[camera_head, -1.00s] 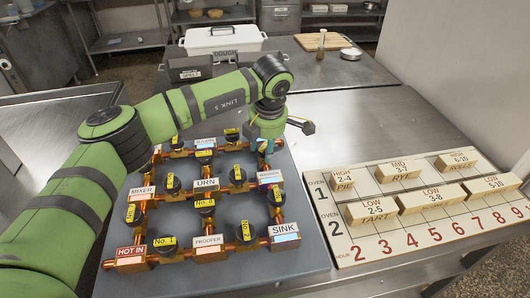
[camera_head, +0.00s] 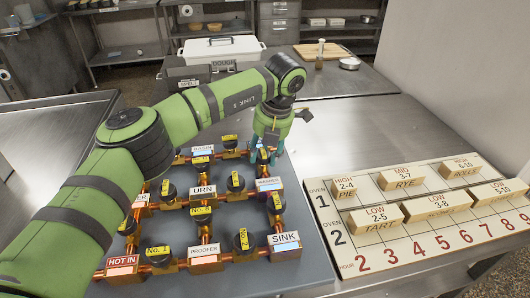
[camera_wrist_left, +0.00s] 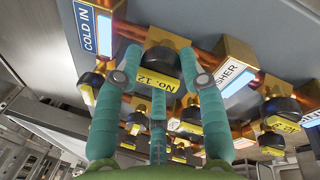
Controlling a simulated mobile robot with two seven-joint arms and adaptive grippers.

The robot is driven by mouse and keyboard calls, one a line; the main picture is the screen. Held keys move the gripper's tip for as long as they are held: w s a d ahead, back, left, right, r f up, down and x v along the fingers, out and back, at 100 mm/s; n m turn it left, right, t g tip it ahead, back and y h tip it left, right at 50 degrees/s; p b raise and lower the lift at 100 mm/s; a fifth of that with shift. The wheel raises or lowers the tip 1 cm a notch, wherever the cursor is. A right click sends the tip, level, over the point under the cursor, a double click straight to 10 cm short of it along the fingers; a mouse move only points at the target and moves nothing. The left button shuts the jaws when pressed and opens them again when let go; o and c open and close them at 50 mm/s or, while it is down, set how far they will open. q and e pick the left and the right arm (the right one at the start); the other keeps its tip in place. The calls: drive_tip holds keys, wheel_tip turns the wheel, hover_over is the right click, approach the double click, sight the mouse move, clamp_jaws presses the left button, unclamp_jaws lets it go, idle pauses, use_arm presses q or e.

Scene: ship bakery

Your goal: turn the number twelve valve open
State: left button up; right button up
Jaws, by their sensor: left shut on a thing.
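The number twelve valve (camera_wrist_left: 161,62) shows in the left wrist view as a dark round knob with a yellow "No. 12" tag, on a copper pipe between the "COLD IN" block (camera_wrist_left: 95,30) and the washer block (camera_wrist_left: 237,65). My left gripper (camera_wrist_left: 168,64) has teal fingers on both sides of this knob and is shut on it. In the head view my left gripper (camera_head: 266,153) is at the far right corner of the valve board (camera_head: 240,268), and its hand hides the valve. My right gripper is in neither view.
Other tagged valves crowd the board, including No. 1 (camera_head: 158,256). The sink block (camera_head: 284,243) is at its near right corner. An oven schedule board (camera_head: 350,250) with wooden blocks lies to the right. Bare steel counter (camera_head: 350,120) lies behind.

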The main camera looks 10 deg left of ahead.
use_arm(q)
drive_tip(key=shift+s+f, duration=0.15)
drive_tip(key=shift+f, duration=0.1)
drive_tip(key=o, duration=1.1)
drive_tip(key=shift+a+r, duration=0.1)
drive_tip(key=shift+r, duration=0.05)
drive_tip(key=shift+r, duration=0.1)
drive_tip(key=shift+r, duration=0.3)
drive_tip(key=v, duration=1.1)
drive_tip(key=shift+r, duration=0.1)
